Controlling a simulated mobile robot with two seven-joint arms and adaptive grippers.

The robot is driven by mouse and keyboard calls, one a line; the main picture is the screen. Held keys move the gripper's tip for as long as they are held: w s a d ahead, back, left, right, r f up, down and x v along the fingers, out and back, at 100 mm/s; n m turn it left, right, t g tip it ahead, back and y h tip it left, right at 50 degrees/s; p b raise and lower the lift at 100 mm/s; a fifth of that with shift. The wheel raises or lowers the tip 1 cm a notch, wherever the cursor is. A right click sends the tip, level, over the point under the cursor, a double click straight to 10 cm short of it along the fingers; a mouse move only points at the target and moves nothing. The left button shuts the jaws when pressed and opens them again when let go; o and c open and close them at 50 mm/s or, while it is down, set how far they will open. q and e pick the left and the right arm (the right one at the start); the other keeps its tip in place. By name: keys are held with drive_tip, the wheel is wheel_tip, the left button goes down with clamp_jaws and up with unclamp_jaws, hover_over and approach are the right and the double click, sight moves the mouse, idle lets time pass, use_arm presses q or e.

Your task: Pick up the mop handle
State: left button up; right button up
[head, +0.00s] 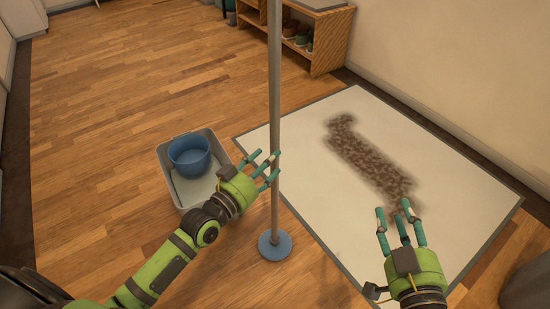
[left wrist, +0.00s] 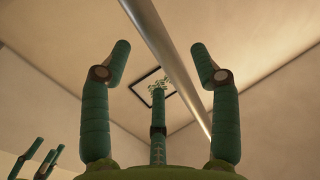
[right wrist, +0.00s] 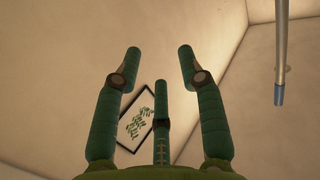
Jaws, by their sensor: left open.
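The mop handle (head: 275,90) is a long grey pole that stands upright. Its foot is a round blue disc (head: 275,245) on the wood floor. My left gripper (head: 268,166) is at the pole's lower half, with its open fingers beside it. In the left wrist view the pole (left wrist: 168,50) runs diagonally between the spread fingers; contact cannot be told. My right gripper (head: 394,218) is open and empty over the pale mat, well right of the pole. The right wrist view shows the pole (right wrist: 281,45) at the far right, with a blue end, away from the fingers.
A grey tray (head: 164,158) holding a blue bowl (head: 190,155) lies left of the pole. A pale mat (head: 290,155) with a dark brown smear (head: 368,158) lies to the right. A wooden shelf (head: 322,45) stands at the back. Floor at left is clear.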

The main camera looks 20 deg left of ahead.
use_arm(q)
drive_tip(key=b+x, duration=0.1)
drive_tip(key=x, duration=0.3)
drive_tip(key=shift+w+f, duration=0.15)
clamp_jaws()
use_arm(e)
wheel_tip(320, 180, up, 8)
drive_tip(key=s+a+n+t+y, duration=0.1)
drive_tip(key=a+t+y, duration=0.1)
drive_tip(key=t+y, duration=0.1)
drive_tip(key=shift+s+r+t, duration=0.25)
drive_tip(key=shift+s+t, duration=0.05)
drive_tip(key=shift+t, duration=0.4)
